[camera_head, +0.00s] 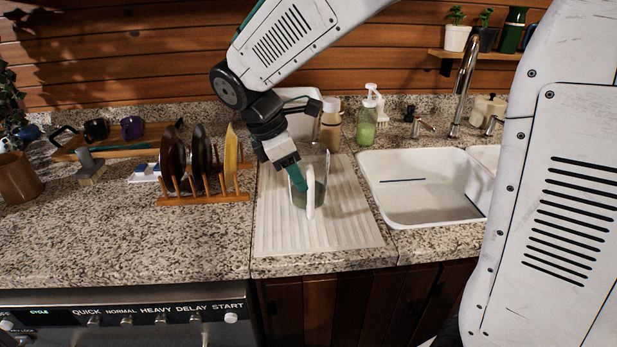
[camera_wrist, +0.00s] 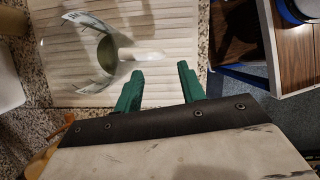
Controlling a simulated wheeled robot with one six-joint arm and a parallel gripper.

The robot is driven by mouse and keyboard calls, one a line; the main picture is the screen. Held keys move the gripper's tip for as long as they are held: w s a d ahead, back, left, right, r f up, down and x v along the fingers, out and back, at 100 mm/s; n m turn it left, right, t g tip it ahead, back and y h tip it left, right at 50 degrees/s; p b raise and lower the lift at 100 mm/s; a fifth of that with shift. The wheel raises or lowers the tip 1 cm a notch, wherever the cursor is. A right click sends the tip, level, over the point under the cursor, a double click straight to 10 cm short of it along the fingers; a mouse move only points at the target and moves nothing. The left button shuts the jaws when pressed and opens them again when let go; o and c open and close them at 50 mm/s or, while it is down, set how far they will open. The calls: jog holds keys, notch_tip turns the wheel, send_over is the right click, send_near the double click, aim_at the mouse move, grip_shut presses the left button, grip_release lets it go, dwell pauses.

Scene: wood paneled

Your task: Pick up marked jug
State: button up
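The marked jug (camera_head: 321,186) is clear glass with a white handle and stands on the ribbed white drainboard (camera_head: 275,225). In the wrist view the jug (camera_wrist: 88,58) is at upper left, with measuring marks on its wall and its handle (camera_wrist: 146,53) pointing right. My gripper (camera_head: 301,184) reaches down at the jug's handle side. In the wrist view my gripper (camera_wrist: 160,68) has its two green fingers apart with nothing between them. The handle's end lies just beyond the fingertips, nearer the left one. Whether a finger touches it I cannot tell.
A wooden rack (camera_head: 204,198) with upright plates stands left of the drainboard. A white sink (camera_head: 425,207) is to the right. A brown bottle (camera_head: 331,128) and a green soap bottle (camera_head: 367,124) stand behind. The drainboard's front part is clear.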

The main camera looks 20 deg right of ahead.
jog(key=x, duration=0.6)
grip_shut()
